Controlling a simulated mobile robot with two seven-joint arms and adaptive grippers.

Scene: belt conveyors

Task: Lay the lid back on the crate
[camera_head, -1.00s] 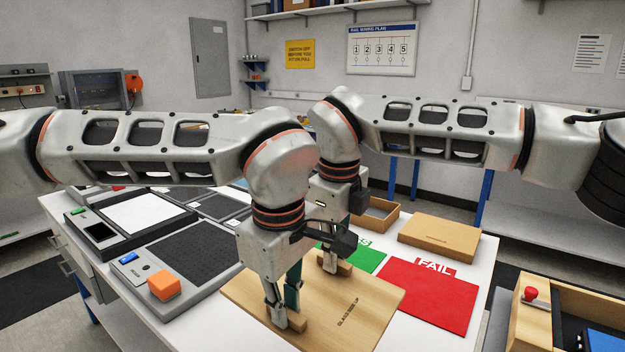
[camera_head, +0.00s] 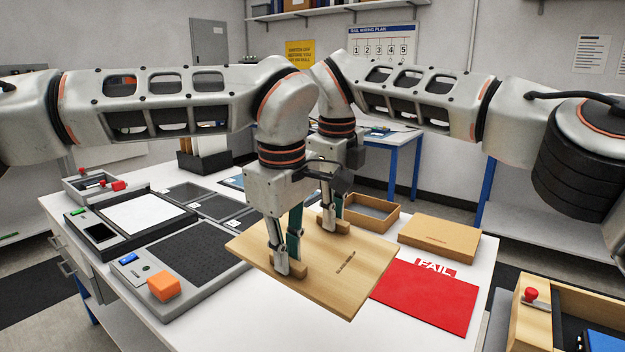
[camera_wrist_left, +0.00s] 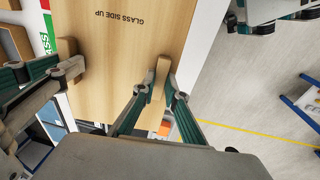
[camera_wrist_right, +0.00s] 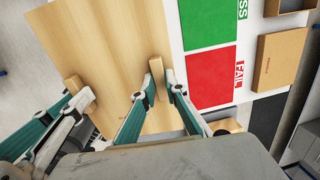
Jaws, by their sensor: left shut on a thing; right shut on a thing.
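The lid (camera_head: 345,285) is a light wooden board marked GLASS SIDE UP, with two wooden grip blocks. It hangs roughly level above the white table. My left gripper (camera_head: 288,264) is shut on the nearer block; the left wrist view shows this block (camera_wrist_left: 158,76) between its fingers. My right gripper (camera_head: 334,222) is shut on the farther block, which shows in the right wrist view (camera_wrist_right: 155,72). A wooden-walled box (camera_head: 525,325), partly cut off at the lower right, may be the crate; I cannot tell.
A red FAIL mat (camera_head: 425,298) lies right of the lid. An open cardboard box (camera_head: 385,208) and a closed one (camera_head: 440,233) stand behind. Grey trays and an orange block (camera_head: 164,288) are at left. A red button (camera_head: 531,294) sits on the box at lower right.

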